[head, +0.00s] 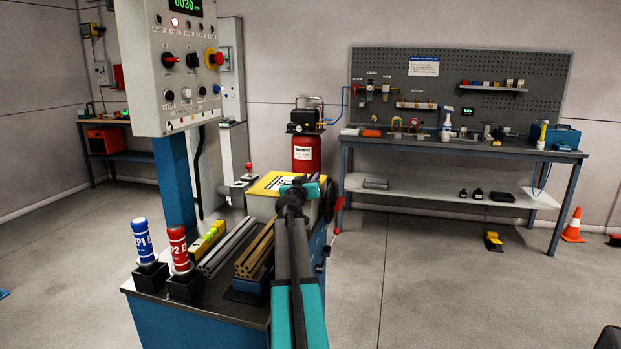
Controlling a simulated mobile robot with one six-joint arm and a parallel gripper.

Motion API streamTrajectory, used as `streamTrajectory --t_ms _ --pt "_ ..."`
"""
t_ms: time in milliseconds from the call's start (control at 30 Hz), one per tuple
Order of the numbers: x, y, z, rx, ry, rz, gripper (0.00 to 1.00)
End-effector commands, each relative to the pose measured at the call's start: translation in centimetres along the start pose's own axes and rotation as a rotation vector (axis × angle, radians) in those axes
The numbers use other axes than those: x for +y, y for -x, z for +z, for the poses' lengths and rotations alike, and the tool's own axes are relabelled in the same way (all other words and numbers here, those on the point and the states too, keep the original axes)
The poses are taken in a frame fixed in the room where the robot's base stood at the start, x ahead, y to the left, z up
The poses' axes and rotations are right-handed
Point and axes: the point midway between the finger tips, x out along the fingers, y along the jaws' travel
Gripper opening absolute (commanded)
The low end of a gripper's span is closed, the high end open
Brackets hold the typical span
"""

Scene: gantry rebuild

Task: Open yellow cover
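The yellow cover (262,187) lies flat and looks closed on top of a light box at the far end of the blue machine bench, with a black-and-white label on it. My teal and dark arm reaches in from the bottom. My gripper (312,180) is at the cover's right side and hides part of its right edge. I cannot tell whether it touches the cover, or whether the fingers are open or shut.
A control panel (178,70) on a blue post stands at left. Blue (142,241) and red (178,248) cylinders, a yellow level (207,242) and metal rails (228,246) are on the bench. A dark handwheel (329,200) is right of the cover. Floor to the right is mostly clear.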

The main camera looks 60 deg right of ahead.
Motion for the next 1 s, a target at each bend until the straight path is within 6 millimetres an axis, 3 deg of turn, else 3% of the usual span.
streamTrajectory --t_ms 200,600,800,1000 --pt "-0.1 -1.4 -0.1 0.0 0.001 0.0 0.28" --pt "-0.1 -1.6 0.0 0.0 0.001 -0.001 0.28" --pt "-0.1 -1.6 0.0 0.0 0.001 -0.001 0.0" --pt "0.0 -1.6 0.0 0.0 0.001 0.0 0.0"
